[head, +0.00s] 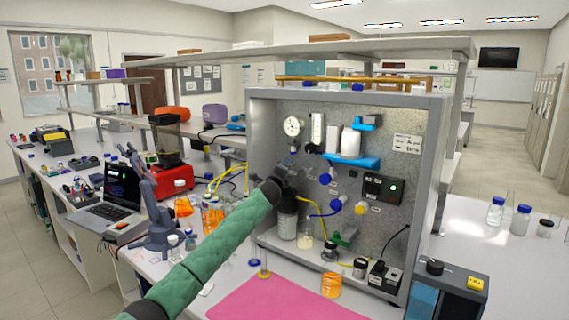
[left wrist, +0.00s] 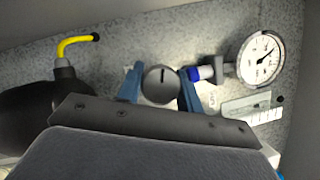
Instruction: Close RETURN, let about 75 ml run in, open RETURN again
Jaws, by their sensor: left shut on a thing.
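My left gripper (head: 286,176) reaches the front of the grey rig panel (head: 400,165), below the round gauge. In the left wrist view, its two blue fingers are shut on a dark round knob (left wrist: 160,86), one on each side. A short mark on the knob's face points up in that picture. I cannot read a RETURN label. The white dial gauge (head: 292,126) is above the gripper; in the left wrist view the gauge (left wrist: 261,57) is right of the knob, with a scaled flow tube (left wrist: 252,108) below it. My right gripper is not in view.
Blue-handled valves (head: 327,177) and a black box with a green light (head: 383,188) are on the panel, right of the gripper. A pink mat (head: 285,300) lies in front.

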